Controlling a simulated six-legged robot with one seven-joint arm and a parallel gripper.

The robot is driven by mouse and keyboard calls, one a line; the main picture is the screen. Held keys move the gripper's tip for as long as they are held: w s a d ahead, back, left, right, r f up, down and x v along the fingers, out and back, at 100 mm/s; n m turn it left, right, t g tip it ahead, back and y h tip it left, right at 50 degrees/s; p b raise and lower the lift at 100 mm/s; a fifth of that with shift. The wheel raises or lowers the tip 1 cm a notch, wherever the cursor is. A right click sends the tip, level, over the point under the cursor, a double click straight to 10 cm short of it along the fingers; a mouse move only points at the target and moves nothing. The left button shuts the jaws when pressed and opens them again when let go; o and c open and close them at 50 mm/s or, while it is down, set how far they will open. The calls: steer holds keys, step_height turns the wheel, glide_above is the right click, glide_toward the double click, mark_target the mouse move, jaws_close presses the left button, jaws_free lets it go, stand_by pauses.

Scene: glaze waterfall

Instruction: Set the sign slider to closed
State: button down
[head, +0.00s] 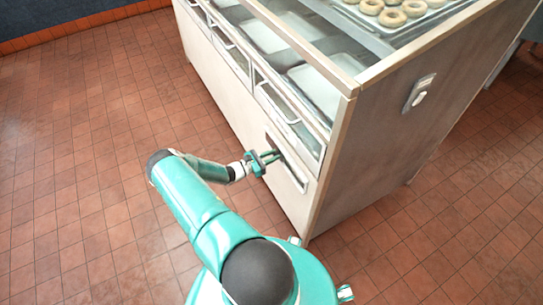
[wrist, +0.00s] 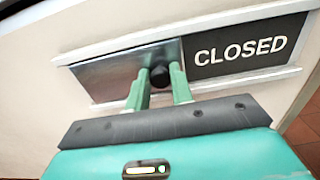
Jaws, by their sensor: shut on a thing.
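The sign slider is a metal plate (wrist: 115,77) with a dark round knob (wrist: 159,76), set in a pale rail on the counter's front panel. The plate covers the left part of the sign, and the word CLOSED (wrist: 240,50) shows in white on black to its right. In the wrist view, my gripper (wrist: 160,84) has its two green fingers shut on the knob, one on each side. In the head view, my gripper (head: 272,160) reaches the sign (head: 287,162) low on the counter's front, near its right corner.
The display counter (head: 328,190) has glass-fronted drawers (head: 288,118) with handles above the sign. A tray of doughnuts (head: 393,12) sits on top. A switch (head: 419,95) is on the right side panel. The tiled floor (head: 90,170) is clear to the left.

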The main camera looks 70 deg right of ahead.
steer(key=shift+w+d+r, duration=0.1)
steer(key=shift+w+d, duration=0.1)
steer(key=shift+w, duration=0.05)
steer(key=c, duration=1.3)
jaws_free()
steer(key=shift+o, duration=0.2)
steer(key=shift+s, duration=0.1)
steer(key=shift+a, duration=0.1)
steer(key=v, duration=1.3)
steer(key=shift+w+a, duration=0.2)
steer(key=shift+a, duration=0.15)
